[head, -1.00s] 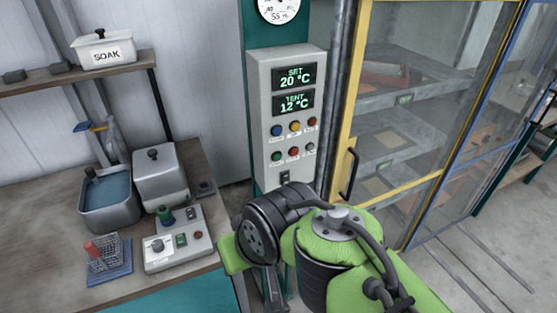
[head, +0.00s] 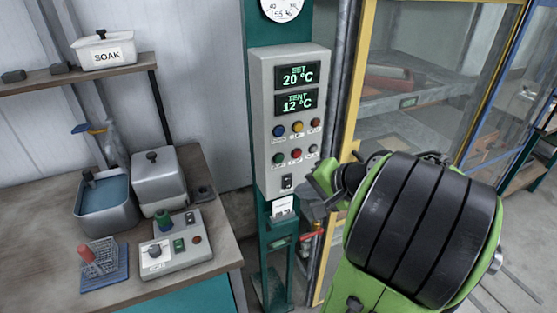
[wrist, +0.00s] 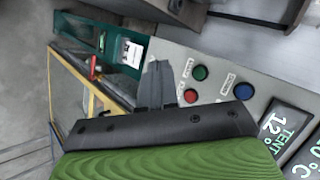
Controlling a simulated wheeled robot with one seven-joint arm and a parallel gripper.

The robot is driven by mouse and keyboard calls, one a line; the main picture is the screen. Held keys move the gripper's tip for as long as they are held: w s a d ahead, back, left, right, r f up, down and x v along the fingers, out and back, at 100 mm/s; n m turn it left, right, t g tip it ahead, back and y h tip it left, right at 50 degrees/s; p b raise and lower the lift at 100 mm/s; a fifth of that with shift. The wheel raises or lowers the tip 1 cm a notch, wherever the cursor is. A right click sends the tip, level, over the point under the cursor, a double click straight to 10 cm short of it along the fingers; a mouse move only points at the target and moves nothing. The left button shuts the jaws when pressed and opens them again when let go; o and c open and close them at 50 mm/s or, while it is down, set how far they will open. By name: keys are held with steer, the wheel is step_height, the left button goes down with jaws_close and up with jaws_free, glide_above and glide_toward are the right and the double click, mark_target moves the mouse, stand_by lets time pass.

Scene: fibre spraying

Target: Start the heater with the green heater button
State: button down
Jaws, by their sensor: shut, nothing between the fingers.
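The control panel (head: 262,110) is a pale upright box whose lit displays read SET 20 °C and TENT 12 °C. Its green button (head: 278,158) is at the left of the lower button row, beside a red one. In the wrist view the green button (wrist: 200,73) shows to the right of my fingertips, with the red button (wrist: 191,96) below it. My gripper (wrist: 159,72) is shut and empty, its fingers by the panel's lower end and apart from the green button. In the head view my gripper (head: 312,205) is lower right of the buttons, partly hidden by my arm.
A bench at left holds a grey switch box (head: 180,258) with its own green button, a water basin (head: 104,200) and a lidded metal pot (head: 160,180). A yellow-framed glass cabinet (head: 362,75) stands right of the panel. A red-handled valve (head: 313,232) is below the panel.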

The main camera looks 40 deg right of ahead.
mark_target(279, 159)
steer(key=shift+w, duration=0.1)
steer(key=shift+w+d+p, duration=0.2)
steer(key=shift+w+d, duration=0.25)
steer(key=shift+w, duration=0.95)
steer(key=shift+w+d+p, duration=0.25)
steer(key=shift+w+d, duration=0.15)
steer(key=shift+w, duration=0.95)
steer(key=shift+w+d+p, duration=0.2)
steer(key=shift+w+d, duration=0.25)
steer(key=shift+w, duration=0.95)
steer(key=shift+w+d+p, duration=0.1)
steer(key=shift+w+p, duration=0.2)
steer(key=shift+w, duration=0.1)
steer(key=shift+w+d, duration=0.1)
steer(key=shift+w, duration=0.3)
steer(key=shift+s, duration=0.1)
steer(key=shift+s+a, duration=0.2)
steer(key=shift+s, duration=0.5)
